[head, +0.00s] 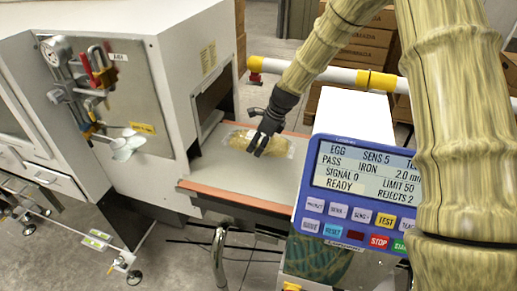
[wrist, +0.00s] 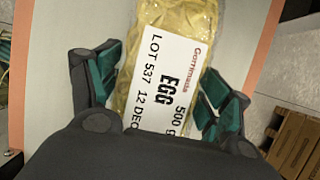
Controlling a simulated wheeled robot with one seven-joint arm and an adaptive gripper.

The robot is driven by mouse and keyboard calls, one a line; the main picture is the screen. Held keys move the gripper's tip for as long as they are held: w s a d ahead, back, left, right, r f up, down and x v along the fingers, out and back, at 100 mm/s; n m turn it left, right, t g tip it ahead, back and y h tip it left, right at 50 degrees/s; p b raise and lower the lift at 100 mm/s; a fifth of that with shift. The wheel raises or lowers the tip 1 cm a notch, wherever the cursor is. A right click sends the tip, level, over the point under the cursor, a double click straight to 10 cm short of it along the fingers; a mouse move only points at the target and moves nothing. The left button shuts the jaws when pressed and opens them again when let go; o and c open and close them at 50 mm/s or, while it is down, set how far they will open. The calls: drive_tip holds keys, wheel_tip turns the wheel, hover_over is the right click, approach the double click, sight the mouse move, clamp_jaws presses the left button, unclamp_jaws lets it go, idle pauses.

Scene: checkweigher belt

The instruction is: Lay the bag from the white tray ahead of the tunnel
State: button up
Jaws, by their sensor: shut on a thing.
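The bag (head: 284,146) is clear with yellowish contents and lies flat at the belt, in front of the tunnel mouth. In the wrist view the bag (wrist: 188,28) shows a white label reading EGG, 500 g, LOT 537. My gripper (head: 259,150) reaches down over the bag; in the wrist view my gripper (wrist: 160,82) has its teal-padded fingers on both sides of it, shut on it. I cannot tell whether the bag rests fully on the belt (head: 245,173). The tunnel (head: 212,108) opens in the white cabinet to the left. I cannot make out the white tray.
A blue display panel (head: 362,195) reading EGG and READY stands at the belt's right. A yellow-and-white rail (head: 345,76) runs behind it, with cardboard boxes (head: 357,38) at the back. Tools hang on the cabinet (head: 130,75). The near part of the belt is bare.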

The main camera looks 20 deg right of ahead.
sight(272, 139)
drive_tip(key=shift+f+p, duration=0.35)
drive_tip(key=shift+f, duration=1.45)
drive_tip(key=shift+r, duration=0.1)
drive_tip(key=o, duration=1.4)
drive_tip(key=shift+f, duration=0.2)
drive_tip(key=shift+r, duration=0.1)
drive_tip(key=shift+b+v, duration=1.05)
drive_tip(key=shift+v, duration=5)
